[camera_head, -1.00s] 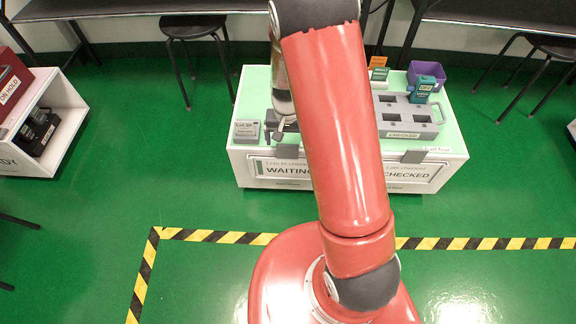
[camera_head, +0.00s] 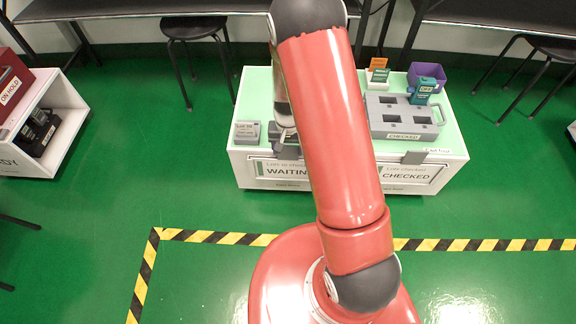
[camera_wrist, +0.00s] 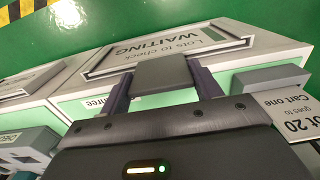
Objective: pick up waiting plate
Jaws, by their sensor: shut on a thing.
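The waiting plate is a flat dark grey plate (camera_wrist: 162,78) at the front edge of the white-and-green bench, above the panel reading "WAITING" (camera_wrist: 170,45). In the wrist view it sits between the two dark fingers of my gripper (camera_wrist: 163,90), which is shut on it. In the head view my gripper (camera_head: 284,143) is low at the bench's front left edge, above the "WAITING" panel (camera_head: 284,172). There the plate is largely hidden by my gripper. I cannot tell whether the plate is clear of the bench.
A grey tray marked "CHECKED" (camera_head: 403,136) stands on the bench's right, with a teal tester (camera_head: 422,92) and purple bin (camera_head: 438,72) behind. A grey labelled device (camera_head: 247,133) is close left of my gripper. A similar grey plate (camera_head: 414,157) is at the front right edge.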

